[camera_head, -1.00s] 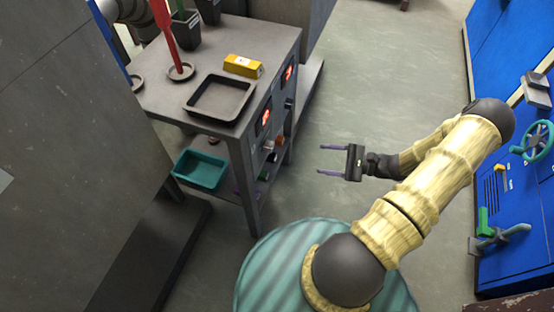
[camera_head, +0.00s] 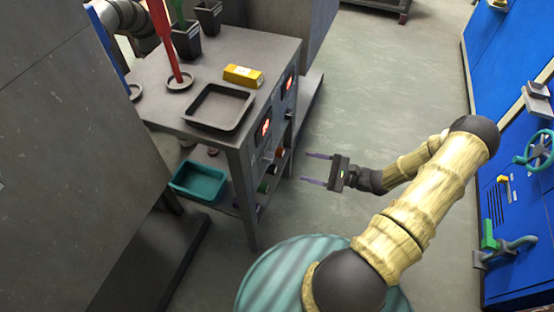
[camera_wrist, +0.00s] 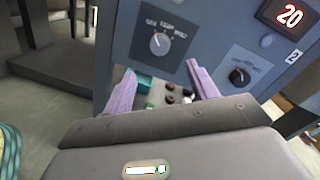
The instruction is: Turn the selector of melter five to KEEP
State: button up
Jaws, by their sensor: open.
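In the wrist view, a selector (camera_wrist: 160,43) with a pale round face and small lettering above it sits on a grey-blue panel (camera_wrist: 195,22). The lettering is too blurred to read surely, and so is the pointer's setting. No number five shows. In the head view my gripper (camera_head: 306,168) points left at the bench's panel side.
The grey bench (camera_head: 150,95) holds a dark tray (camera_head: 217,107), a yellow box (camera_head: 243,76) and a red upright (camera_head: 168,45). A teal bin (camera_head: 198,182) and small items are below. Blue cabinets (camera_head: 510,150) stand right. Floor (camera_head: 365,90) is clear between.

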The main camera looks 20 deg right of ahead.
aim_at(273, 158)
jog(key=b+x, duration=0.1)
jog(key=x, duration=1)
jog(key=shift+w+a, duration=0.1)
jog(key=shift+w, duration=0.05)
jog(key=c, duration=1)
